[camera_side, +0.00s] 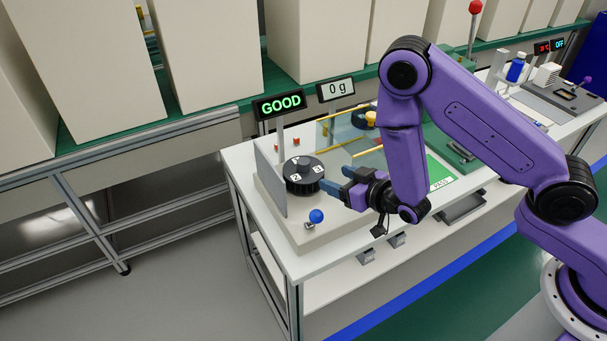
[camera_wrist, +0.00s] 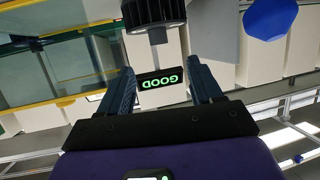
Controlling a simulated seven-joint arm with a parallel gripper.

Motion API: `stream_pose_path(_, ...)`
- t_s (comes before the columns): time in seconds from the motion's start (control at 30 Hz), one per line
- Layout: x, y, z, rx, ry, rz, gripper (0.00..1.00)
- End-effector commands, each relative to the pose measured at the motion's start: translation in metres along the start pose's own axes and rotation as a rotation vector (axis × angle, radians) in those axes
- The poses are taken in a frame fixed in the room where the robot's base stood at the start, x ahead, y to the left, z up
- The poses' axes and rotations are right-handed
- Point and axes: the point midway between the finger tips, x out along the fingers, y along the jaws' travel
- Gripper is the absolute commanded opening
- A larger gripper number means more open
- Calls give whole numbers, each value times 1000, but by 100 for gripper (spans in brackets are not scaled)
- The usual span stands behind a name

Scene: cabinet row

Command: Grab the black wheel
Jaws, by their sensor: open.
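The black wheel (camera_side: 304,174) is a dark round dial with white marks on its top. It sits on the pale base at the left end of the white table in the side view. In the wrist view its ribbed dark rim (camera_wrist: 147,16) shows at the top edge, cut off by the frame. My gripper (camera_side: 332,179) is just right of the wheel, its blue fingers pointing towards it. In the wrist view the fingers (camera_wrist: 161,66) are apart with nothing held between them. The wheel lies beyond the fingertips. Whether a fingertip touches it in the side view is unclear.
A blue ball-topped knob (camera_side: 316,216) stands in front of the wheel. A grey upright panel (camera_side: 271,180) is at its left. A GOOD display (camera_side: 279,104) and a 0 g display (camera_side: 336,89) stand behind. A clear panel (camera_side: 343,132) stands behind my gripper.

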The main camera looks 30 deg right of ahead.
Motion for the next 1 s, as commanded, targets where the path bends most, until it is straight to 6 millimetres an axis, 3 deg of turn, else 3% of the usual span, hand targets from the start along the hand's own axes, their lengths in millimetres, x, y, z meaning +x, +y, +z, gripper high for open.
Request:
stream_pose_path(0.4, 69, 2, -2, 2, 3, 3, 65)
stream_pose_path(0.77, 93, 2, -3, 1, 3, 2, 65)
stream_pose_path(1.0, 122, 4, -10, 1, 3, 2, 65)
